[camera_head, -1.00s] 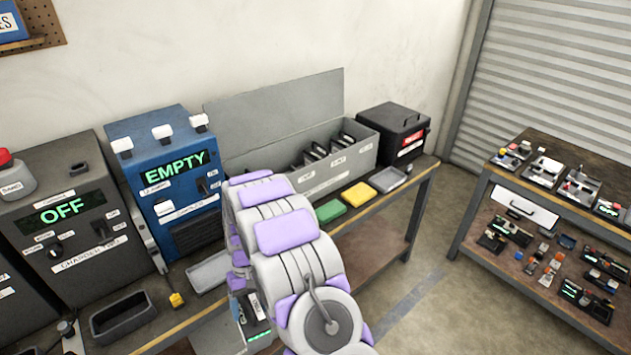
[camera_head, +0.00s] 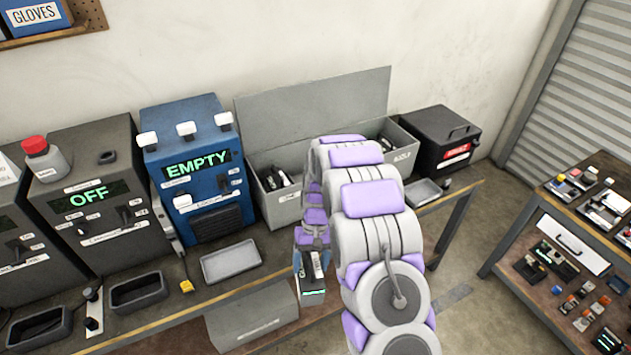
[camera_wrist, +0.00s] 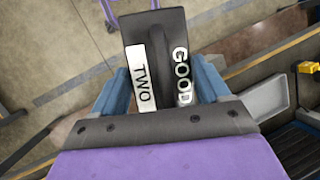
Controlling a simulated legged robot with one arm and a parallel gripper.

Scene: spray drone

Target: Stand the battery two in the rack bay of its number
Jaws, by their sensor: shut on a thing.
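The battery two (camera_wrist: 140,75) is a dark block with a top handle and white labels reading TWO and GOOD in the wrist view. My gripper (camera_wrist: 160,88) is shut on it, a blue jaw on each side. In the head view my gripper (camera_head: 312,262) holds the battery (camera_head: 313,283), with its green-lit strip, low by the bench's front edge. A long grey open-lidded box (camera_head: 273,208) at the back of the bench looks like the rack. It has small front labels and dark upright things inside. My arm hides its middle, and I cannot read its bay numbers.
A blue charger reading EMPTY (camera_head: 200,185) and a grey one reading OFF (camera_head: 95,210) stand left of the box. An empty grey tray (camera_head: 230,262) lies in front. A black box (camera_head: 440,140) stands right of the rack. A grey case (camera_head: 250,320) sits below the bench.

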